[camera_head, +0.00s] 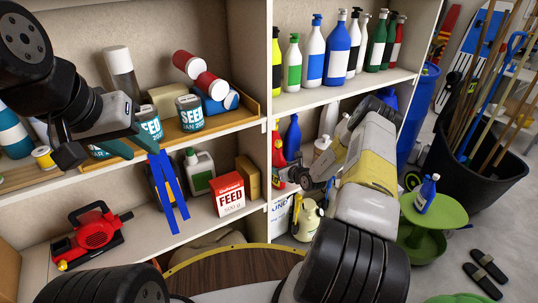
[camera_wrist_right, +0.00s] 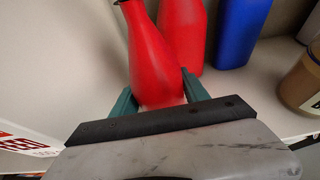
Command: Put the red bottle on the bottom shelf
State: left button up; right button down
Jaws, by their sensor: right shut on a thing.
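My right gripper (camera_wrist_right: 158,103) is shut on a red bottle (camera_wrist_right: 150,58), with one teal finger on each side of its lower part. The bottle leans in the right wrist view, and its top is cut off. A second red bottle (camera_wrist_right: 184,32) stands just behind it. In the camera_head view, my right gripper (camera_head: 301,177) reaches into the right bay below the pump bottles. Red bottle surface (camera_head: 278,152) shows beside the divider there; the forearm hides part of this area. My left gripper (camera_head: 138,146) is open and empty before the left bay's shelves.
A blue bottle (camera_wrist_right: 240,30) and a brown jar (camera_wrist_right: 302,82) are close to the held bottle. Pump bottles line the upper right shelf (camera_head: 300,99). A FEED box (camera_head: 229,194) is left of the divider. A green stool (camera_head: 433,208) stands at right.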

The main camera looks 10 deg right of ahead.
jog(key=c, duration=0.6)
grip_release()
jog(key=shift+f, duration=0.1)
jog(key=shift+o, duration=0.2)
jog(key=shift+s+r, duration=0.15)
jog(key=shift+r, duration=0.05)
jog(key=v, duration=1.1)
jog(key=shift+s+d, duration=0.2)
jog(key=shift+s, duration=0.1)
jog(key=shift+r, duration=0.15)
jog(key=shift+r, duration=0.15)
